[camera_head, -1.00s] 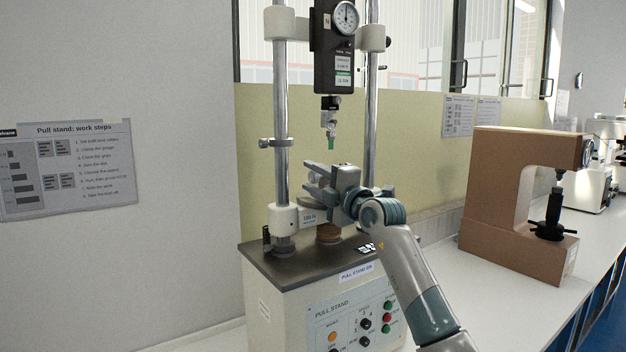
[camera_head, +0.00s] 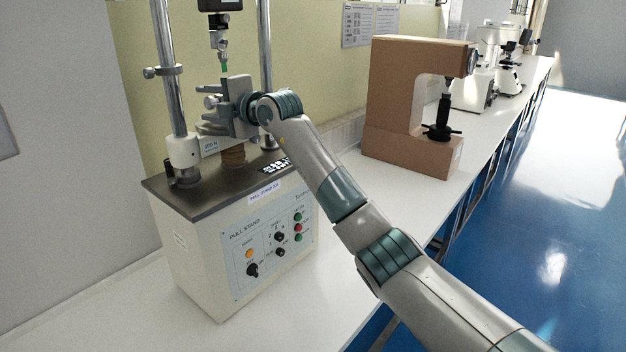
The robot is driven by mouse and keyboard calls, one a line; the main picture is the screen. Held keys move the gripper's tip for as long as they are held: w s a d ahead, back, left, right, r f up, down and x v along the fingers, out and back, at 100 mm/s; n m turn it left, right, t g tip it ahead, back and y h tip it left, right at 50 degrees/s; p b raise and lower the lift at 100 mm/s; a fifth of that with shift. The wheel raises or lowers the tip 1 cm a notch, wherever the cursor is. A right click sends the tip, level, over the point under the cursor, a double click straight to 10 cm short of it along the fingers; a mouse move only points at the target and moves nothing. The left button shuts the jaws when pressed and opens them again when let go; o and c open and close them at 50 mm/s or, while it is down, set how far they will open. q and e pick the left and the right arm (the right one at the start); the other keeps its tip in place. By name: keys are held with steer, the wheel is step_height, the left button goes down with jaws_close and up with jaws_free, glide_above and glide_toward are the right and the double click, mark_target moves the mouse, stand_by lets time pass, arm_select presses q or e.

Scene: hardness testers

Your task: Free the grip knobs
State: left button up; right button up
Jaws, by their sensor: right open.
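The pull stand (camera_head: 215,230) stands on the bench at left, with two steel columns and a dark top plate. An upper grip (camera_head: 221,42) hangs between the columns with a green piece (camera_head: 224,68) below it. My right gripper (camera_head: 208,108) is in front of the columns, just below the green piece, with its fingers pointing left and apart. A small grey round part shows near the fingers; I cannot tell whether it is a grip knob. My left gripper is out of view.
A brown C-shaped tester (camera_head: 395,95) stands on the white bench (camera_head: 345,205) to the right, with microscopes (camera_head: 508,72) farther back. A collar (camera_head: 163,71) sits on the left column (camera_head: 168,95). Blue floor (camera_head: 530,210) lies open at right.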

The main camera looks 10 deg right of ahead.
steer(key=shift+r+g+h+p, duration=0.35)
steer(key=shift+g+p, duration=0.35)
steer(key=shift+p, duration=1.15)
steer(key=shift+s+d+f+b, duration=0.35)
steer(key=shift+s+d+b, duration=0.1)
steer(key=shift+b, duration=0.25)
steer(key=b+v, duration=0.6)
steer(key=v, duration=1)
steer(key=s+a+f+n+g+y, duration=0.25)
steer(key=s+a+f+y, duration=0.35)
steer(key=s+y, duration=0.45)
steer(key=d+f+m+t+h, duration=1.1)
steer(key=d+m+t+h, duration=0.2)
steer(key=m, duration=0.6)
steer(key=shift+s+d+t, duration=0.3)
steer(key=shift+d+t, duration=0.65)
steer(key=shift+d, duration=0.05)
